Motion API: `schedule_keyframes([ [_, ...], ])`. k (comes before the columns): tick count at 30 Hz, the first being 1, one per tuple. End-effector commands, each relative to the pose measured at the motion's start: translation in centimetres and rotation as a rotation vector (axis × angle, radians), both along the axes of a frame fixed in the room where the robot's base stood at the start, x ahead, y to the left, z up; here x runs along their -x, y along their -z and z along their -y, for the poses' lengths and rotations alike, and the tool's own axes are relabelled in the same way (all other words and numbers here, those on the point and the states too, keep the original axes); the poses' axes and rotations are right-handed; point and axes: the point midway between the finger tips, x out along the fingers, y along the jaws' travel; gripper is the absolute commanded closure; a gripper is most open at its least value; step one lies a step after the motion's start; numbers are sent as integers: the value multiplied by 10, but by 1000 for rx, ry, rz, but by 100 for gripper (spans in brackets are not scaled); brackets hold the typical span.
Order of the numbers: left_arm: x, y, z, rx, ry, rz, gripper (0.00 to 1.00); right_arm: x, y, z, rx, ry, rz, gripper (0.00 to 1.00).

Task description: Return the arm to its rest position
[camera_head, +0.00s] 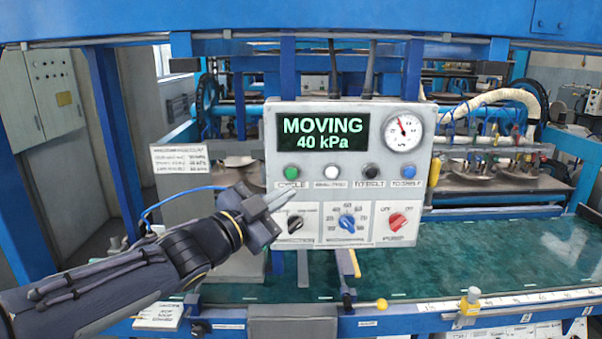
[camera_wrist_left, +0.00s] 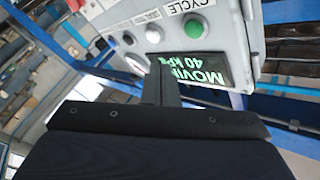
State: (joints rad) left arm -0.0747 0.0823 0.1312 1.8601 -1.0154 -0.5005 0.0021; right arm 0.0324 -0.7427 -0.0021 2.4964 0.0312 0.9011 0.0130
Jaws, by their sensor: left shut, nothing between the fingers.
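My left arm comes in from the lower left in the head view, and its gripper (camera_head: 285,198) is shut and empty in front of the control panel (camera_head: 350,245). The fingertips are near the lower left of the panel, below the green button (camera_head: 292,172) and above the black knob (camera_head: 295,224). I cannot tell whether they touch it. In the left wrist view the closed fingers (camera_wrist_left: 163,72) point at the panel face, overlapping the display (camera_wrist_left: 205,70), with the green button (camera_wrist_left: 192,29) close by. The display reads MOVING, 40 kPa. My right gripper is not in view.
The panel also has a gauge (camera_head: 403,132), a blue knob (camera_head: 347,222) and a red pump knob (camera_head: 397,221). Below it runs a green belt (camera_head: 500,262) with a blue front rail. Blue posts frame the machine.

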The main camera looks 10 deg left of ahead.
Motion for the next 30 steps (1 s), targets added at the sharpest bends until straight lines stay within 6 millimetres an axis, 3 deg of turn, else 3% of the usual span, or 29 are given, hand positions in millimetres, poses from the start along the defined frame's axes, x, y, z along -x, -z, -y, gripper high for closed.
schedule_keyframes([
  [2,6,6,-23,18,-82,-65,100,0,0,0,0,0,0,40],
  [5,24,31,-69,72,-252,-237,100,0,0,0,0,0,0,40],
  [9,84,93,-128,195,-488,-574,100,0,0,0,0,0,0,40],
  [12,140,143,-146,292,-594,-823,100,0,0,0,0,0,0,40],
  [16,213,197,-142,411,-651,-1122,100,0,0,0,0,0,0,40],
  [21,279,236,-118,512,-633,-1391,100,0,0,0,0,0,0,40],
  [25,301,246,-107,542,-612,-1481,100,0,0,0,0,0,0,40],
  [30,305,248,-104,546,-607,-1499,100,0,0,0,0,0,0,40],
])
